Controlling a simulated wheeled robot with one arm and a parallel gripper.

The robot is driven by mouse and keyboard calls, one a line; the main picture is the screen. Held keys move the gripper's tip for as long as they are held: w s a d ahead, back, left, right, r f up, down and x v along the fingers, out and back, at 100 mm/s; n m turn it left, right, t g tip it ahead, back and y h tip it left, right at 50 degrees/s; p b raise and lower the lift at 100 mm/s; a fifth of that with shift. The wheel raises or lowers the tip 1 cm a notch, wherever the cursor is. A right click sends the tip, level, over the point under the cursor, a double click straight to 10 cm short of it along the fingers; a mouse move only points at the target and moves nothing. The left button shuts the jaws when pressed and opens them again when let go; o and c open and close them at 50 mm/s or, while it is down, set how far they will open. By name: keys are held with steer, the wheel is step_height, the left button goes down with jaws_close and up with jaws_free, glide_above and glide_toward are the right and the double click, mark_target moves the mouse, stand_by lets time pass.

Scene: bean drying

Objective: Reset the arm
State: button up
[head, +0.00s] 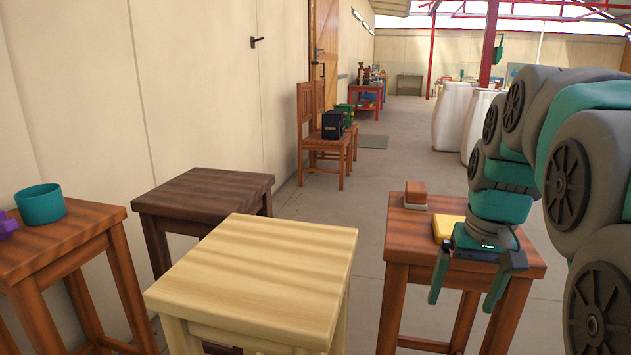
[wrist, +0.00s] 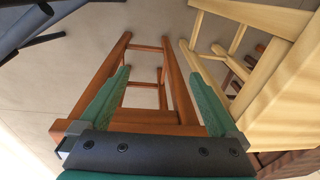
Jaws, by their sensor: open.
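My gripper (head: 465,298) is open and empty at the right of the head view. Its two green fingers are spread and point down, in front of the near edge of a reddish-brown stool (head: 395,240). In the wrist view nothing lies between the fingers (wrist: 158,75); the stool's edge and legs (wrist: 172,70) show beyond them. A small brown block with a pale base (head: 415,194) and a yellow object (head: 447,228) rest on that stool. My gripper partly hides the yellow object.
A pale wooden stool (head: 262,275) stands left of my gripper, with a dark brown stool (head: 205,190) behind it. A reddish stool (head: 85,222) at far left bears a teal bowl (head: 40,204) and a purple object (head: 8,225). Chairs (head: 309,125) stand along the wall.

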steer(key=s+a+f+n+g, duration=0.1)
steer(key=s+a+f, duration=0.3)
steer(key=s+f, duration=0.4)
steer(key=s+a+f+n+g, duration=0.1)
steer(key=s+a+f, duration=0.3)
steer(key=s+f, duration=0.4)
steer(key=s, duration=0.6)
steer(key=shift+s+a+f+g, duration=0.2)
steer(key=shift+s+g, duration=0.1)
steer(key=shift+g, duration=0.1)
